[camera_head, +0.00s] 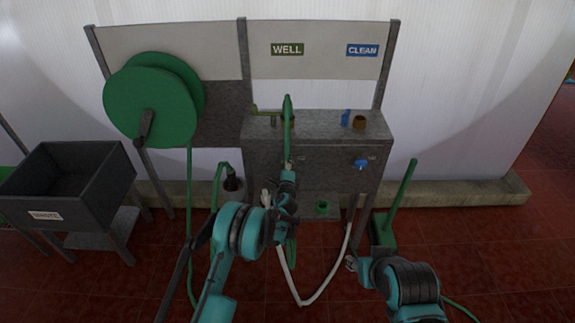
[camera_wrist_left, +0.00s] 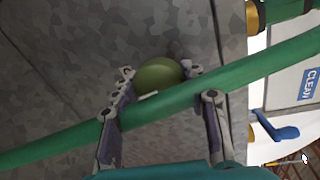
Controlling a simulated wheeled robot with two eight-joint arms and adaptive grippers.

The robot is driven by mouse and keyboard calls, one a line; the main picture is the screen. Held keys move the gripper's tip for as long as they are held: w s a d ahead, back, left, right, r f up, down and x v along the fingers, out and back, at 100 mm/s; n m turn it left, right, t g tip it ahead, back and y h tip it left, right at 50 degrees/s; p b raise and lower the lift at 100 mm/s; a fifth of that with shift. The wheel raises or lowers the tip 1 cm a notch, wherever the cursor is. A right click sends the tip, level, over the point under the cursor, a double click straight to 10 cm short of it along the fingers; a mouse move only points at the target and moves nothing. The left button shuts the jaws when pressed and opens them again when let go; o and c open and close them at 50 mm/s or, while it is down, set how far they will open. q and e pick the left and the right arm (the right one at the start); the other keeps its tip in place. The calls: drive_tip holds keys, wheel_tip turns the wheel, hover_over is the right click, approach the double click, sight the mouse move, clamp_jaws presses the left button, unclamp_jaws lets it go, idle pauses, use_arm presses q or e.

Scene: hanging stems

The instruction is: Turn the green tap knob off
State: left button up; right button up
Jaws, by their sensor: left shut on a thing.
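The green tap knob (camera_wrist_left: 158,75) is a round olive-green thing against the grey metal panel in the left wrist view. The two fingers of my left gripper (camera_wrist_left: 155,90) are on either side of it, shut on it. A green pipe or hose (camera_wrist_left: 240,76) crosses in front of the fingers and hides part of the knob. In the head view my left gripper (camera_head: 288,168) is at the front of the grey cabinet, and the knob is hidden behind it. My right gripper (camera_head: 352,263) is low and right of centre, small and unclear.
A blue knob (camera_head: 361,164) is on the cabinet front (camera_head: 330,160), right of my left gripper. A green hose reel (camera_head: 150,100) and a dark sink (camera_head: 70,172) are at left. A white hose (camera_head: 312,297) loops below. A green hand pump (camera_head: 385,228) stands at right.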

use_arm(q)
drive_tip(key=shift+f+m, duration=0.1)
drive_tip(key=shift+m, duration=0.7)
drive_tip(key=shift+y, duration=0.3)
drive_tip(key=o, duration=1.2)
drive_tip(key=shift+c, duration=0.2)
drive_tip(key=shift+s, duration=0.1)
drive_tip(key=s+r, duration=0.2)
drive_tip(key=s, duration=0.9)
drive_tip(key=shift+s, duration=0.35)
